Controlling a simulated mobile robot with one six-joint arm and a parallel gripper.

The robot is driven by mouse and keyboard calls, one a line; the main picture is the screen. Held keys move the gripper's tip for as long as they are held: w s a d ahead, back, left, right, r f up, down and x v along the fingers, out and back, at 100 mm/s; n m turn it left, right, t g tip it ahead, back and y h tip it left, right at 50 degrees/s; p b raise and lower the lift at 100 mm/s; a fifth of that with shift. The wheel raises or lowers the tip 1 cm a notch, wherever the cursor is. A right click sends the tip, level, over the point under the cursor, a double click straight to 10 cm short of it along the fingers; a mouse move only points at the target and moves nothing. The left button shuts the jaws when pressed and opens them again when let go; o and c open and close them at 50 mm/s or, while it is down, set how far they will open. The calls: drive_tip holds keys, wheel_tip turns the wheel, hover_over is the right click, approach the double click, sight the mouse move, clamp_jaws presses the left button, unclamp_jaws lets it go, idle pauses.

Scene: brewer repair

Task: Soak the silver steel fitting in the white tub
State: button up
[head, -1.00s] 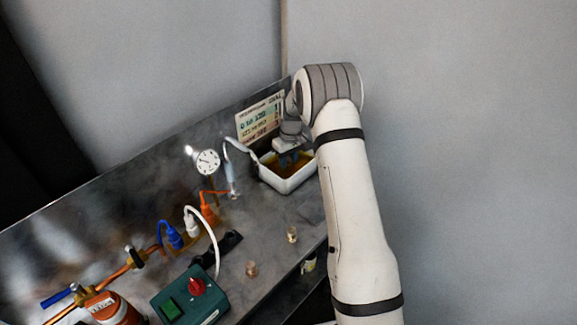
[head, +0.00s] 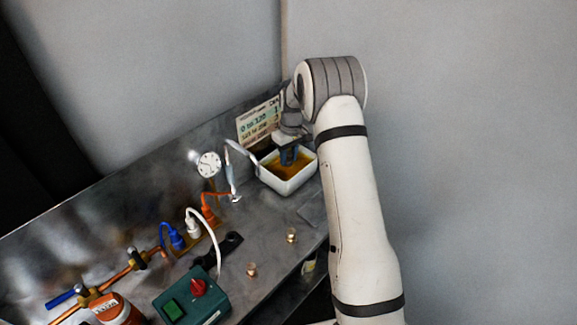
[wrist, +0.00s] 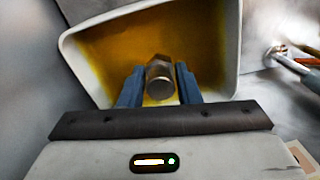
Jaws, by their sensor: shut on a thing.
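The white tub (head: 289,186) stands at the back right of the metal bench and holds an amber liquid. It also shows in the wrist view (wrist: 232,40), its rim around the liquid. My gripper (wrist: 160,82) is over the tub with its fingers pointing down into it. It is shut on the silver steel fitting (wrist: 159,80), which sits between the two blue-grey fingers. I cannot tell whether the fitting touches the liquid. In the head view my gripper (head: 288,156) shows at the tub, and the fitting is hidden.
A dial gauge (head: 208,165) and a pale hose stand left of the tub. Two small brass fittings (head: 291,236) (head: 251,269) lie near the front edge. A green switch box (head: 190,298) is at the front. A sign (head: 258,122) leans behind the tub.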

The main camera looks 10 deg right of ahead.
sight(288, 153)
drive_tip(key=shift+r+p, duration=1.2)
drive_tip(key=shift+r, duration=1.9)
drive_tip(key=shift+r+p, duration=0.85)
drive_tip(key=shift+r, duration=1.1)
